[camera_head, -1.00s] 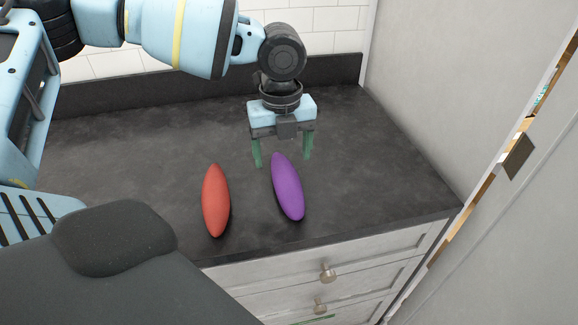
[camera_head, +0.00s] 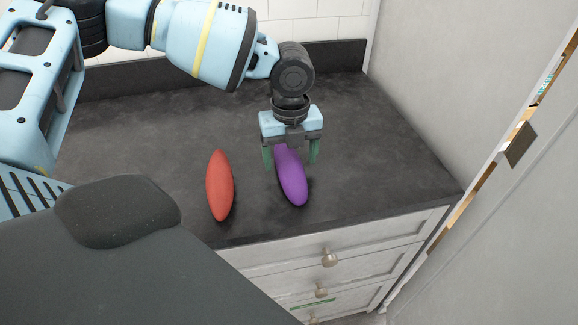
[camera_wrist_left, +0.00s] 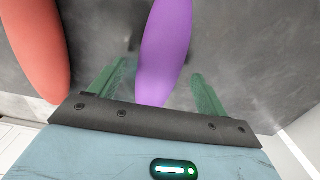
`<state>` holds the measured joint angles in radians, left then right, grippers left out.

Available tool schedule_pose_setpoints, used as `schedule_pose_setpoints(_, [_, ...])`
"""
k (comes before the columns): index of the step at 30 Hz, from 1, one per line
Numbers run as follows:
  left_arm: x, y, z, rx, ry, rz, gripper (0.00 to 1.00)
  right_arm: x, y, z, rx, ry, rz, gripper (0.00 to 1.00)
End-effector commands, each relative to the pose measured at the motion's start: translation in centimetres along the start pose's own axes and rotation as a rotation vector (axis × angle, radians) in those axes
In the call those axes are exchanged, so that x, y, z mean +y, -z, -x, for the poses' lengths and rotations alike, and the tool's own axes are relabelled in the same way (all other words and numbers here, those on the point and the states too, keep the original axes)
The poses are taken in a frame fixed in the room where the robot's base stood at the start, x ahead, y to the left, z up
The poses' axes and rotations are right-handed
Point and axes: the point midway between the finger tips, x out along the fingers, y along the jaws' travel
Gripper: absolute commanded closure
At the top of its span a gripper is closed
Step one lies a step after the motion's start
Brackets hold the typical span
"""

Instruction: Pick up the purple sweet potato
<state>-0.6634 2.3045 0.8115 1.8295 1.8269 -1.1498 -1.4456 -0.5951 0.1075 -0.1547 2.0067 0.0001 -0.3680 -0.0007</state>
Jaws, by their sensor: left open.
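The purple sweet potato (camera_head: 293,182) lies on the dark countertop, its long side running from back to front. It also shows in the left wrist view (camera_wrist_left: 165,50), between the two green fingers. My left gripper (camera_head: 291,161) is open and points down over the back end of the sweet potato, with one finger on each side and a gap on both sides. In the left wrist view the fingers (camera_wrist_left: 158,75) do not press on it. The gripper hides the back tip of the sweet potato in the head view. My right gripper is not in view.
A red sweet potato-like object (camera_head: 219,186) lies just left of the purple one and also shows in the left wrist view (camera_wrist_left: 38,45). The countertop (camera_head: 385,170) is clear to the right. White drawers (camera_head: 320,255) are below its front edge; walls stand behind and right.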

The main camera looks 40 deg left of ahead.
Motion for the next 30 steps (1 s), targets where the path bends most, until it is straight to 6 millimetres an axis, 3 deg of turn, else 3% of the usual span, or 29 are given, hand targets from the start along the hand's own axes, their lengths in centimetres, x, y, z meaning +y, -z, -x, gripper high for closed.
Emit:
schedule_pose_setpoints(6, [0.0,0.0,-2.0,-0.001,0.001,0.001,0.24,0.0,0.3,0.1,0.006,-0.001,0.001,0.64])
schedule_pose_setpoints(14, [0.0,0.0,-2.2,-0.001,0.001,0.001,0.25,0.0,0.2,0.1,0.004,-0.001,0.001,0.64])
schedule_pose_setpoints(26, [0.0,0.0,-2.1,-0.001,0.001,0.001,0.77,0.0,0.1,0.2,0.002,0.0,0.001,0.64])
schedule_pose_setpoints(30, [0.0,0.0,-2.1,-0.001,0.003,0.001,0.8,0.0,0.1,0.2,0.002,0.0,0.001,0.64])
